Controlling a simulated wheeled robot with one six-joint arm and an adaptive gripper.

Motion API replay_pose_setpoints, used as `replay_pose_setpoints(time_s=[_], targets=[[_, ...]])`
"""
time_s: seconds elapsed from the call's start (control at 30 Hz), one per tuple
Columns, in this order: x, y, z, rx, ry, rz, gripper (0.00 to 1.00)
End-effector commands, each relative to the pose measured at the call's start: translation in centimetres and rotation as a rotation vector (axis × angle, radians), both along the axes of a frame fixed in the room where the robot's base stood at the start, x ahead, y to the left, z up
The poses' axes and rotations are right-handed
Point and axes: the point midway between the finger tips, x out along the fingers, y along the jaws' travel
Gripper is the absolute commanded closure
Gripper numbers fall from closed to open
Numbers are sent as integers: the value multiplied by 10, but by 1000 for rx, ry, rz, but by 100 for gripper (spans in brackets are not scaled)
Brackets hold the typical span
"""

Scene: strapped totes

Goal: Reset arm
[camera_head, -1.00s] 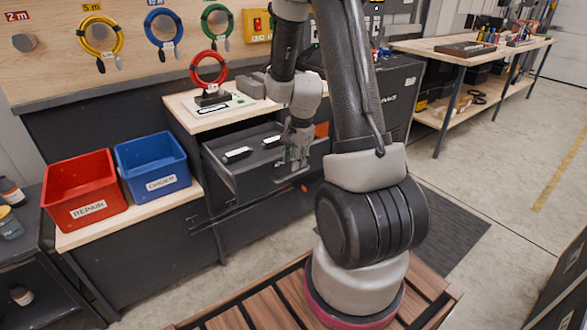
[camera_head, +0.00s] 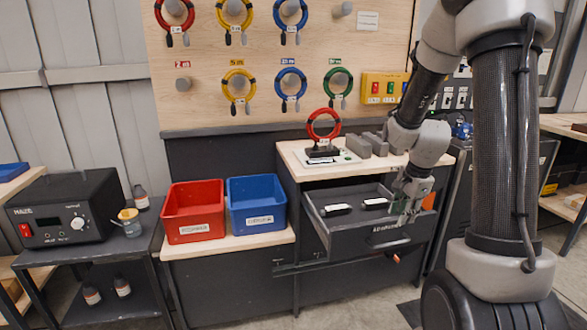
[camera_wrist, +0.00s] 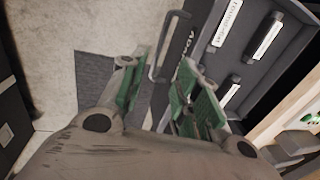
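My gripper (camera_head: 407,205) hangs at the front right of an open grey drawer (camera_head: 322,228). In the wrist view the two green-padded fingers (camera_wrist: 160,98) stand apart with nothing between the pads. The drawer's handle (camera_wrist: 163,48) shows just beyond the fingertips; I cannot tell whether they touch it. Inside the drawer lie black pieces with white labels, one at the left (camera_head: 336,210) and one further right (camera_head: 375,203). They also show in the wrist view (camera_wrist: 264,38). My gripper hides part of the drawer front.
A red bin (camera_head: 193,225) and a blue bin (camera_head: 257,220) stand left of the drawer. Above it, a red coil on a stand (camera_head: 323,135) and grey blocks (camera_head: 360,146) sit on the worktop. Coils hang on the pegboard (camera_head: 260,55). A black box with a dial (camera_head: 68,210) is far left.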

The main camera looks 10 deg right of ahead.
Motion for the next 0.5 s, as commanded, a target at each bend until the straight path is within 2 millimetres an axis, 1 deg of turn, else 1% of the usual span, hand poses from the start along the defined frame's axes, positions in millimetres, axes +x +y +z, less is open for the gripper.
replay_pose_setpoints(time_s=[0.07, 0.17, 0.27, 0.3, 0.37, 0.4, 0.5], targets=[[-1, 0, 0, -6, 4, 39, 68], [-9, 3, -2, -14, 37, 157, 68], [-33, 9, -8, -9, 109, 336, 68], [-44, 12, -6, -6, 135, 419, 68], [-62, 18, 5, -8, 159, 549, 68], [-73, 22, 15, -11, 167, 638, 68], [-96, 33, 40, -26, 172, 825, 68]])
